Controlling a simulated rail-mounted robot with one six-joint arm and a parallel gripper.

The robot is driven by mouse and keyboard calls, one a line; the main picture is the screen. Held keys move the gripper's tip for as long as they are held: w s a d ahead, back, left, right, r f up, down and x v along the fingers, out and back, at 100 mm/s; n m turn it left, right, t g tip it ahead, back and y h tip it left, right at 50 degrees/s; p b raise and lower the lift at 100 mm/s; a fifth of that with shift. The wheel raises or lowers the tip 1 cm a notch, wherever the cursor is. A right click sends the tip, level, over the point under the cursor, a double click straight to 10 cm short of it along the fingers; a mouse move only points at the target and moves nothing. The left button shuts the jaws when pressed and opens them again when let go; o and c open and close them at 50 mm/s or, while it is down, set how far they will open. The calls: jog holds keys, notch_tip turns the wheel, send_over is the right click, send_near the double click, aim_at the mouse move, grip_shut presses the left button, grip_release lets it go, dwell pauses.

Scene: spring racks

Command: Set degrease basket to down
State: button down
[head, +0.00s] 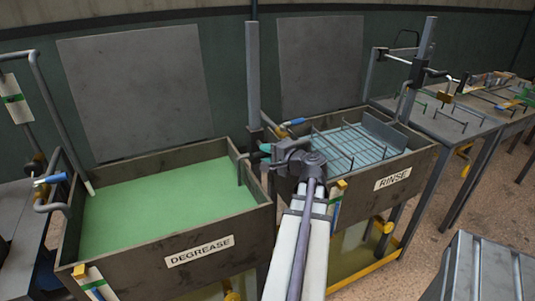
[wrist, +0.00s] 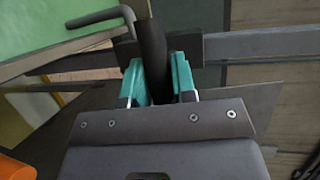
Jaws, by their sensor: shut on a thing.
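The degrease tank (head: 200,245) is at left, full of opaque green liquid (head: 165,200). No basket shows above the liquid; anything below the surface is hidden. A tall grey post (head: 253,75) stands at the tank's back right corner. A bent grey tube (head: 241,168) hangs over the tank's right rim and also shows in the wrist view (wrist: 100,17). My gripper (head: 266,148) is beside the post's foot. In the wrist view its teal fingers (wrist: 158,75) are shut on a dark upright handle (wrist: 152,45). The handle's lower end is hidden by the gripper.
The rinse tank (head: 421,172) stands at right with a wire basket (head: 350,140) and blue liquid. A blue-gripped lever (head: 294,122) is at its back left. A grey table (head: 450,124) with racks is farther right. A blue-tipped pipe (head: 50,179) is at far left.

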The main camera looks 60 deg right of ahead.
jog(key=shift+s+a+f, duration=0.1)
jog(key=shift+a+f, duration=0.05)
jog(key=shift+f, duration=0.15)
jog(key=c, duration=1)
grip_release()
jog(key=shift+o, duration=0.2)
jog(key=p+v, duration=0.2)
jog(key=v, duration=0.8)
jog(key=shift+s, duration=0.3)
jog(key=shift+r, duration=0.1)
